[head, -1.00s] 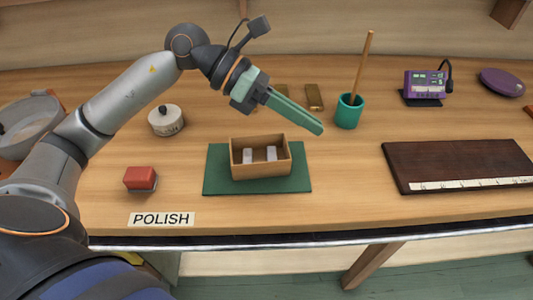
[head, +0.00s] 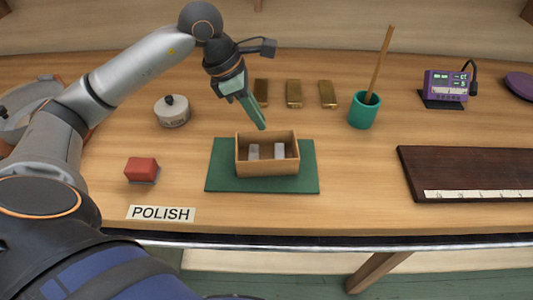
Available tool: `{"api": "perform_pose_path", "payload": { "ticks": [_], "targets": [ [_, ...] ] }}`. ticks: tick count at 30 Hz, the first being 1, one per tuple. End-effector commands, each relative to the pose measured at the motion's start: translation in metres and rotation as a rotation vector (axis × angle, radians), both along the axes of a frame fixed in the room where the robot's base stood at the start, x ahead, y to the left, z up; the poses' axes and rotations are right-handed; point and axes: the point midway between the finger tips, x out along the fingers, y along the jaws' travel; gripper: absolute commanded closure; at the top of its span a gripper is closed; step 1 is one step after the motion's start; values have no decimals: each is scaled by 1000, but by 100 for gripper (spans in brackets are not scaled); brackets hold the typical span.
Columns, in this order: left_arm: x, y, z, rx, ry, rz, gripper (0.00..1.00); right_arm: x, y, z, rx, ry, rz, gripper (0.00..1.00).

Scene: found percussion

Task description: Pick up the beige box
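The beige box (head: 267,168) is an open-topped tan box with two pale grey pieces inside. It sits upright on a dark green mat (head: 223,178) near the middle of the table. My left gripper (head: 260,125) has long green fingers that point down and slightly right, with the tips just above the back rim of the box in the picture. The fingers overlap in this view, so their gap is hidden. I cannot tell whether the tips touch the box. My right gripper is not in view.
Behind are several brass bars (head: 293,94) and a teal cup (head: 363,112) with a stick. A lidded white pot (head: 172,111) and a red block (head: 141,169) stand left. A dark board (head: 465,170) and a purple device (head: 445,84) are right. Bare table lies between mat and board.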

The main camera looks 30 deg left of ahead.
Motion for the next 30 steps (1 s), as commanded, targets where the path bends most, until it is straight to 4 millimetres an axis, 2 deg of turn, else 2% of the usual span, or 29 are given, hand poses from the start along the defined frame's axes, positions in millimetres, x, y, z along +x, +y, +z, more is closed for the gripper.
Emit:
{"api": "perform_pose_path", "payload": {
  "ticks": [7,12,30],
  "targets": [
    [7,-8,-34,-3,6,0,88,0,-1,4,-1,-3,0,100],
    [10,-12,-47,-2,2,-1,88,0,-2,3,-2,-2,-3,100],
    [11,-12,-51,-1,1,0,88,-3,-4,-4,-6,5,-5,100]
  ]
}}
